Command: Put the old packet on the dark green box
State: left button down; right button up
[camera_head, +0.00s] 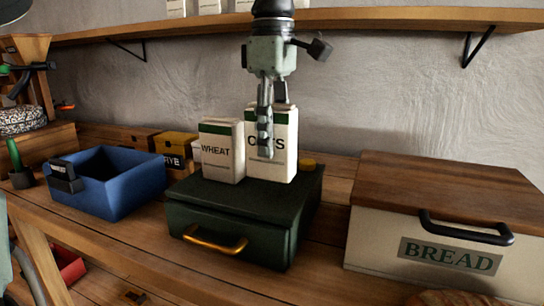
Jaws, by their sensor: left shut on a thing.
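The dark green box (230,227) with a brass handle sits on the wooden bench in the middle. My left gripper (265,148) comes down from above and is shut on a cream packet (286,155) with a green top band. Its label seems to read OATS, partly hidden by a finger. The packet is upright over the box lid, its bottom at or very near the lid. A similar WHEAT packet (217,165) stands on the lid just left of it. I cannot tell from looks which packet is the old one. My right gripper is not in view.
A blue open bin (125,193) stands to the left. Yellow boxes (175,145), one marked RYE, are behind. A cream BREAD box (380,240) with a wooden lid is at the right. A wall shelf (390,19) runs above, behind my gripper.

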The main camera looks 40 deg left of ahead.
aim_at(273, 108)
pick_arm(q)
jog(key=shift+f, duration=1.9)
jog(key=c, duration=0.8)
grip_release()
notch_tip(273, 108, up, 12)
jog(key=shift+r, duration=0.1)
